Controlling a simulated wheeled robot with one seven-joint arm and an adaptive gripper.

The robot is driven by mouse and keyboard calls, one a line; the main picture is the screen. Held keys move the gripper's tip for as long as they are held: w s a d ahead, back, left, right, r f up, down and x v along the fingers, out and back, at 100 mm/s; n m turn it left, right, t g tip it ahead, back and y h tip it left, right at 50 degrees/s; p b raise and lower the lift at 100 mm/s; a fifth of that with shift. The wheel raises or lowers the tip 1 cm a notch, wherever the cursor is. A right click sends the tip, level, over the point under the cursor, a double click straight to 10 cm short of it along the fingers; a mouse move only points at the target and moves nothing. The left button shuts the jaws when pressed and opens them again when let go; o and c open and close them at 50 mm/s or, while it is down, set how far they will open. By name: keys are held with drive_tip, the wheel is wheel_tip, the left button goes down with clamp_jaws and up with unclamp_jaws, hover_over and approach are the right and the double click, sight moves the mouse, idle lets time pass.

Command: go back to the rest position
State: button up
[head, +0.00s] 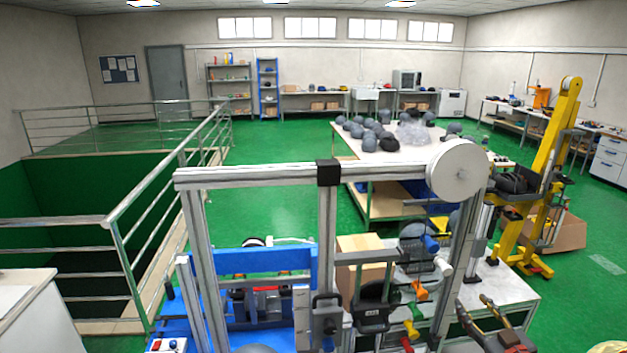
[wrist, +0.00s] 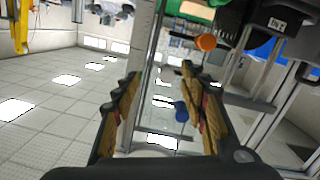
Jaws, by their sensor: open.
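My gripper (head: 475,305) is at the lower right in the head view, in front of the right side of the aluminium frame (head: 330,200). In the wrist view my gripper (wrist: 160,82) shows two tan-padded fingers spread apart, with nothing held between them. An orange knob (wrist: 206,42) and a blue knob (wrist: 181,111) show beyond the fingers; I cannot tell how far. The wrist picture is tilted, with ceiling panels at left.
A blue-framed machine (head: 265,262) and a cardboard box (head: 362,262) stand within the frame. A yellow hoist (head: 550,170) stands at right. Metal railings (head: 165,195) edge a floor opening at left. A table (head: 345,140) of grey rounded objects stands behind; green floor is free around it.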

drive_tip(key=s+d+f+m+g+h, duration=0.2)
drive_tip(key=s+d+f+g+h, duration=0.15)
drive_tip(key=f, duration=0.35)
drive_tip(key=s+f+m+g+h, duration=0.1)
drive_tip(key=s+f+m+g, duration=0.3)
drive_tip(key=s+g, duration=0.6)
drive_tip(key=s+a+r+n+y+b, duration=0.1)
drive_tip(key=s+a+r, duration=0.3)
drive_tip(key=a, duration=0.6)
drive_tip(key=s+a+r+n+t+y+b, duration=0.1)
drive_tip(key=s+a+r, duration=0.3)
drive_tip(key=a, duration=0.6)
drive_tip(key=s+a+r+n+t+y+b, duration=0.1)
drive_tip(key=s+a+r, duration=0.3)
drive_tip(key=a, duration=0.6)
drive_tip(key=shift+s+a+r+y+b, duration=0.35)
drive_tip(key=shift+r+y+b, duration=0.2)
drive_tip(key=shift+r+y, duration=0.3)
